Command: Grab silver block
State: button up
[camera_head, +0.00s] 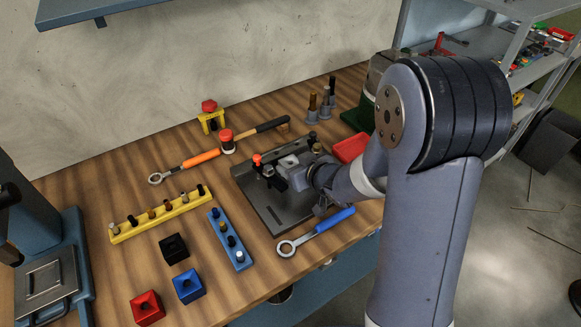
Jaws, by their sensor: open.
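A dark grey metal plate (270,212) with clamp parts lies on the wooden workbench. A small light grey block (288,161), which looks like the silver block, sits among the clamp parts on the plate's back half. My gripper (291,176) reaches in from the right, low over the plate and close beside the block. It is open, but its fingers are small and partly merged with the clamp parts. I cannot tell whether they touch the block or stand around it. My wrist and forearm hide the right side of the plate.
A red-tipped clamp handle (257,159) stands left of the block. A blue-handled wrench (318,231) lies in front of the plate. A blue peg rack (230,240) is at left, a red bin (350,148) at right. Bare bench (185,222) shows between the racks.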

jog(key=shift+c, duration=0.5)
jog(key=c, duration=0.8)
jog(key=shift+r, duration=0.1)
